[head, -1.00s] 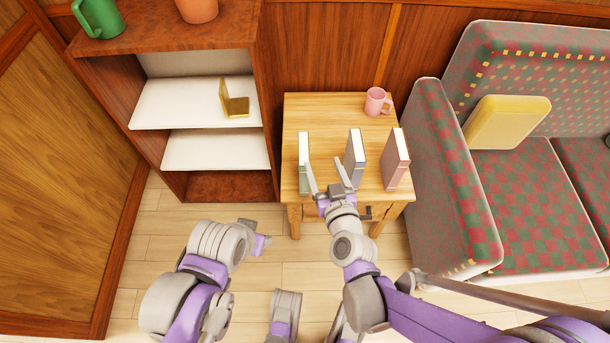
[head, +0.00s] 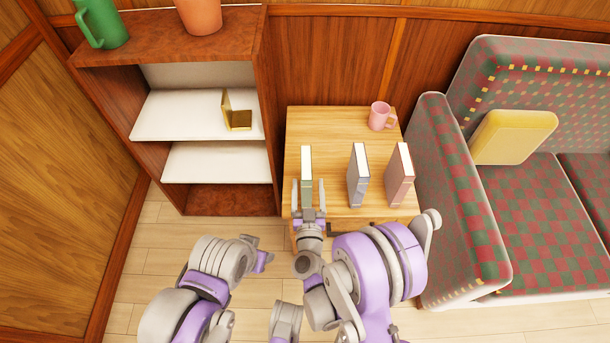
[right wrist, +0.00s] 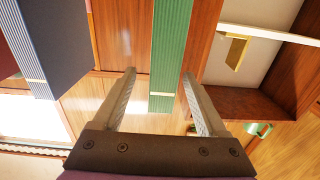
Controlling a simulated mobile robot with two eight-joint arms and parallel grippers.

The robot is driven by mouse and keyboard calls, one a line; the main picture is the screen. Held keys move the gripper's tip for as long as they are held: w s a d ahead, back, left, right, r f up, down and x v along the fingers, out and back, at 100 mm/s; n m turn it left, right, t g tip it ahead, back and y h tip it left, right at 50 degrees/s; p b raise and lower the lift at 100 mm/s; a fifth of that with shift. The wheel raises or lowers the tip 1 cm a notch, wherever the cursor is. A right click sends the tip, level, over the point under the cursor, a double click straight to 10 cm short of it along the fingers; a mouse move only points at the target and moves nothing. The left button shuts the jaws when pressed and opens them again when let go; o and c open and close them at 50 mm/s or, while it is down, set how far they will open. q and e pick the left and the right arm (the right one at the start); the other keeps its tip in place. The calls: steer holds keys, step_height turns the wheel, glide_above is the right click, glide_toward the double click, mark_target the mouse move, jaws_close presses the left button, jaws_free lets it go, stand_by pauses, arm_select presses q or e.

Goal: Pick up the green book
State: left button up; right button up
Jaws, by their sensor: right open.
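The green book (head: 306,163) stands upright near the left side of the wooden table (head: 330,130). Its pale top edge faces the head camera. My right gripper (head: 308,184) is open at the book's near end, with one finger on each side. In the right wrist view the green book (right wrist: 171,50) reaches between the two open fingers (right wrist: 158,74), closer to the right one. A gap shows on the left, and the jaws are not closed on it. My left gripper (head: 262,258) is low, left of the table, and its jaws cannot be made out.
A grey-blue book (head: 358,175) and a reddish-brown book (head: 399,175) stand to the right on the table. A pink mug (head: 379,116) is at the back. A shelf unit (head: 272,150) stands close on the left, a checked seat (head: 465,200) on the right.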

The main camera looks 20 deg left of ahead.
steer(key=shift+w+a+p, duration=0.1)
steer(key=shift+w+p, duration=0.35)
steer(key=shift+w, duration=0.1)
steer(key=shift+w+a+p, duration=0.15)
steer(key=shift+w+p, duration=0.15)
steer(key=shift+p, duration=0.05)
steer(key=x, duration=0.4)
steer(key=shift+w+a+f, duration=0.15)
steer(key=shift+a+f, duration=0.05)
steer(key=shift+f, duration=0.05)
arm_select(q)
step_height(320, 180, up, 3)
steer(key=shift+s+f, duration=0.1)
arm_select(e)
jaws_close()
stand_by(0.4)
